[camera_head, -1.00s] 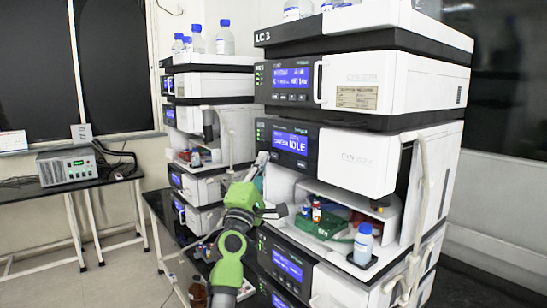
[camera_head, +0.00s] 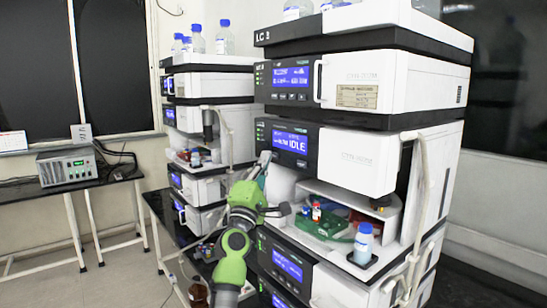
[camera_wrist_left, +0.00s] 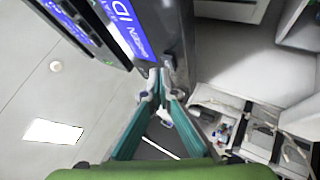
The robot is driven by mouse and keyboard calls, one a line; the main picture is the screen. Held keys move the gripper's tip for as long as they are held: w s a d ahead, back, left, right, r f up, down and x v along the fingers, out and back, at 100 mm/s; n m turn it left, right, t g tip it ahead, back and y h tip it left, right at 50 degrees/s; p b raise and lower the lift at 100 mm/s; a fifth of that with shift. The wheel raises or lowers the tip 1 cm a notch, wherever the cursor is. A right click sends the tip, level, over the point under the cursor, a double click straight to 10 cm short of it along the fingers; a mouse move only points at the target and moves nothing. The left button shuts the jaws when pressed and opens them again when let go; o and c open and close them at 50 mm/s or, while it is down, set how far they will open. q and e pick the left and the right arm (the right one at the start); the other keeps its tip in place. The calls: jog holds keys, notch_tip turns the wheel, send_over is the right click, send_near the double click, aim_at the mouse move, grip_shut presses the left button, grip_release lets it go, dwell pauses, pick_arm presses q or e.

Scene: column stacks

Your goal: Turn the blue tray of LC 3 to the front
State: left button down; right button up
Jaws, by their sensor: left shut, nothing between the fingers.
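LC 3 (camera_head: 290,148) is the near stack, with its name on the top unit and "IDLE" on a blue screen. Its open sampler bay holds a round carousel with a green tray (camera_head: 320,223) at the front, carrying small vials (camera_head: 316,211). A red tray (camera_head: 362,221) shows in part to its right. My left gripper (camera_head: 264,161) is shut and empty, fingers pointing up beside the panel's lower left, left of the bay. In the wrist view its fingertips (camera_wrist_left: 162,90) are close to the panel edge.
A blue-capped bottle (camera_head: 363,243) stands at the bay's front right. A white tube (camera_head: 424,190) runs down the stack's right side. A second stack (camera_head: 212,140) stands behind left. A grey instrument (camera_head: 66,165) sits on the left table. The floor at left is clear.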

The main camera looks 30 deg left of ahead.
pick_arm(q)
jog(key=shift+w+d, duration=0.2)
jog(key=shift+w, duration=0.2)
dwell(0.5)
jog(key=shift+s+a, duration=0.1)
jog(key=shift+s, duration=0.1)
jog(key=shift+s+a, duration=0.2)
jog(key=shift+s, duration=0.45)
jog(key=shift+s+a+p, duration=0.3)
jog(key=shift+s+a, duration=0.05)
jog(key=shift+s, duration=0.4)
jog(key=shift+s+a+p, duration=0.3)
jog(key=shift+s+p, duration=0.05)
jog(key=shift+s, duration=0.4)
jog(key=shift+s+a+p, duration=0.3)
jog(key=shift+s+a, duration=0.05)
jog(key=shift+s, duration=0.4)
